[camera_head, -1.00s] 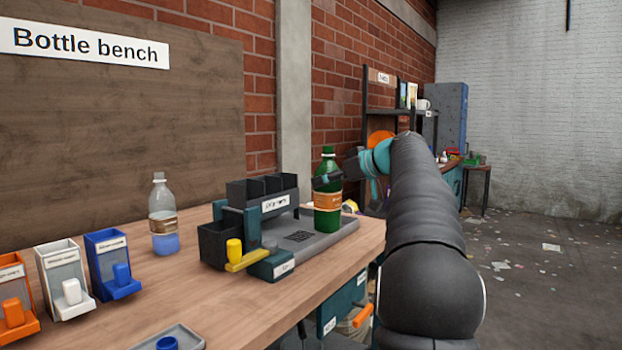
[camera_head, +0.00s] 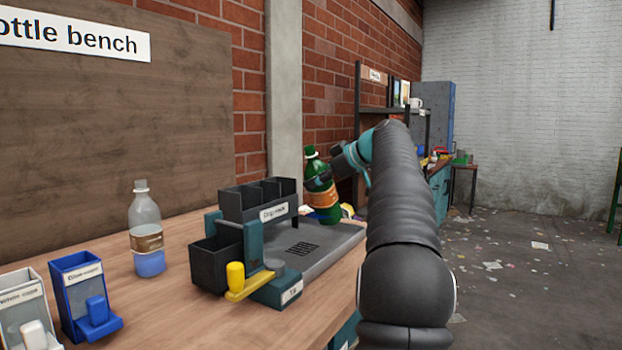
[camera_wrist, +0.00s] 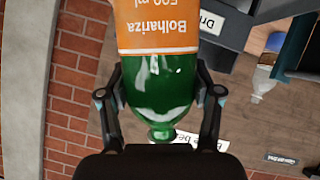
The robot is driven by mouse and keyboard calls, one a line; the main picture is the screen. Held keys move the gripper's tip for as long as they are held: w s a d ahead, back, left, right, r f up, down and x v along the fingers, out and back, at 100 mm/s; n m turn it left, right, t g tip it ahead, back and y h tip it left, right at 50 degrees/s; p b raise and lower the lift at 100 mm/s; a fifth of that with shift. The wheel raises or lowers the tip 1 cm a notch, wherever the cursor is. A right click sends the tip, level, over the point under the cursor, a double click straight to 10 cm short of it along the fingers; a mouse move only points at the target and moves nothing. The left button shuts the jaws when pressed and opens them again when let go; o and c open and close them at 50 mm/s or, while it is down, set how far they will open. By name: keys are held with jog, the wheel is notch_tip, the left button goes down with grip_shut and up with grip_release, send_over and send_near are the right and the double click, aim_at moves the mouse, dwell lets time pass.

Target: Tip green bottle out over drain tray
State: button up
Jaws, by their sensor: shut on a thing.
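In the wrist view the green bottle (camera_wrist: 160,85) sits between the two fingers of my gripper (camera_wrist: 160,95). The grey drain tray (camera_head: 335,252) lies flat on the bench, with a dark grille in it.
A dark rack (camera_head: 245,204) with compartments stands along the tray's back left, with a yellow lever (camera_head: 248,286) in front. A clear bottle with blue liquid (camera_head: 146,228) stands to the left. Blue (camera_head: 80,300) and white (camera_head: 28,315) bins stand at the front left.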

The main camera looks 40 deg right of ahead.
aim_at(337, 198)
jog(key=d+f+n+h, duration=0.2)
jog(key=d+n+h, duration=0.1)
jog(key=shift+w+d+f+n+h+b, duration=0.1)
jog(key=shift+d+f+n+h+b, duration=0.3)
jog(key=shift+f+h+b, duration=0.5)
jog(key=f+n+b, duration=0.1)
jog(key=b, duration=0.2)
jog(key=d+f+n+h+b, duration=0.1)
jog(key=f+b, duration=0.1)
jog(key=b, duration=0.2)
jog(key=shift+f+h, duration=0.15)
jog(key=shift+h, duration=0.15)
jog(key=f+n+t+h+b, duration=0.1)
jog(key=n+b, duration=0.1)
jog(key=b, duration=0.4)
jog(key=shift+d+f+h, duration=0.15)
jog(key=shift+f+h, duration=0.15)
jog(key=shift+h, duration=0.1)
jog(key=shift+f+n+h, duration=0.3)
jog(key=shift+f+n, duration=0.05)
jog(key=shift+n, duration=0.15)
jog(key=shift+a+r+n+t+h, duration=0.15)
jog(key=shift+r+n+t+h, duration=0.3)
jog(key=shift+r+n, duration=0.2)
jog(key=shift+a+r+n+t+h, duration=0.15)
jog(key=shift+r+n+t+h, duration=0.25)
jog(key=shift+r+n, duration=0.25)
jog(key=shift+f, duration=0.1)
dwell(0.7)
